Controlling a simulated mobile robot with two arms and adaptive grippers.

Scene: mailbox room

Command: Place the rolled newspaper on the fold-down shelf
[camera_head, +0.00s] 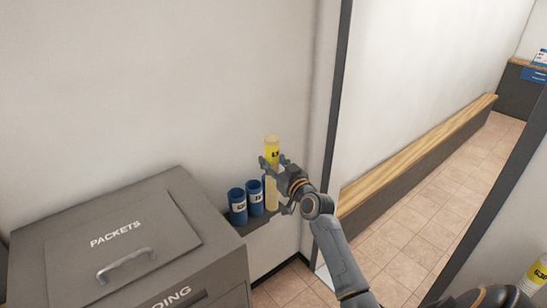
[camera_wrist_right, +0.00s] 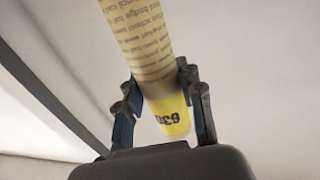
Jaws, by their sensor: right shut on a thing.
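The rolled newspaper (camera_head: 271,143) is a pale roll with a yellow printed label. It stands about upright over the right end of a small dark shelf (camera_head: 262,222) on the wall. I cannot tell whether its lower end touches the shelf. My right gripper (camera_head: 272,163) is shut around the roll near its yellow label. In the right wrist view the newspaper (camera_wrist_right: 145,45) shows printed text and a yellow end marked 630, between the fingers of the right gripper (camera_wrist_right: 160,105). My left gripper is not in view.
A grey PACKETS box (camera_head: 200,250) is at the left. A dark door frame (camera_head: 338,95) stands to the right. A similar yellow-labelled roll (camera_head: 538,274) shows at the lower right edge.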

